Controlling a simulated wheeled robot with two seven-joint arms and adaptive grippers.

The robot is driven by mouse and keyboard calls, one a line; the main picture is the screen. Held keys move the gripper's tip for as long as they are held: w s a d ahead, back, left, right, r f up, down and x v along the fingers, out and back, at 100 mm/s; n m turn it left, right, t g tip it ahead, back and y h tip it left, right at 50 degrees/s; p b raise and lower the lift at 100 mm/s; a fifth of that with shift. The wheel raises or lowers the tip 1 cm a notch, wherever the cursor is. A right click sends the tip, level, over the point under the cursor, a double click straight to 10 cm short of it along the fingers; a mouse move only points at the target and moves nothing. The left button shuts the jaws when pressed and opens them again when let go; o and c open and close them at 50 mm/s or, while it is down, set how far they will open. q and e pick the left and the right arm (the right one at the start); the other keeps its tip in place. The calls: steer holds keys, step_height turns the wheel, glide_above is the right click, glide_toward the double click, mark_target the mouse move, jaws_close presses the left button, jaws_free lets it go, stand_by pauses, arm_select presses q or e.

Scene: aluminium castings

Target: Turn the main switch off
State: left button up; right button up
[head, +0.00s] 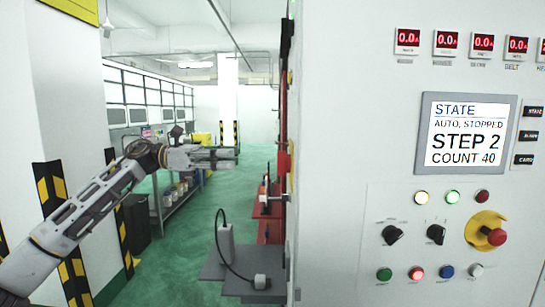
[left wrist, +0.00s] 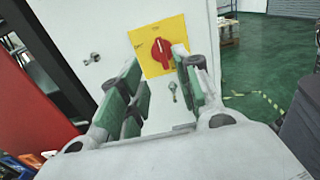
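The main switch, a red rotary knob (left wrist: 161,52) on a yellow square plate (left wrist: 177,30), sits on a white cabinet side in the left wrist view. Its handle looks nearly upright; the plate's lettering is too small to read. My left gripper (left wrist: 157,64) is open, with green pads, and nothing is between its fingers. The knob shows between and beyond the fingertips, and they look apart from it. In the head view my left gripper (head: 230,158) reaches in level from the left, beside the cabinet's edge. The switch is hidden there. My right gripper is not in view.
A control cabinet (head: 340,120) fills the right of the head view, with a display (head: 468,135) reading AUTO, STOPPED, and a red emergency stop (head: 495,237). A grey shelf (head: 215,272) juts from its side. Two small metal fittings flank the switch plate.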

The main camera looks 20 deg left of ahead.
arm_select(q)
steer(key=p, duration=0.3)
glide_toward(284, 163)
steer(key=w+d+r, duration=0.1)
steer(key=r, duration=0.1)
steer(key=x, duration=0.2)
steer(key=p+x, duration=0.1)
steer(key=x, duration=0.1)
steer(key=p+x, duration=0.1)
steer(key=shift+w+d+f, duration=0.1)
steer(key=shift+d+f, duration=0.2)
steer(key=shift+d, duration=0.1)
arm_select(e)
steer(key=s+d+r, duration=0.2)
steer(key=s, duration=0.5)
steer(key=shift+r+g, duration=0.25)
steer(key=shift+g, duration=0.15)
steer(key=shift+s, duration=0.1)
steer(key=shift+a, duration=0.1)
arm_select(q)
jaws_close()
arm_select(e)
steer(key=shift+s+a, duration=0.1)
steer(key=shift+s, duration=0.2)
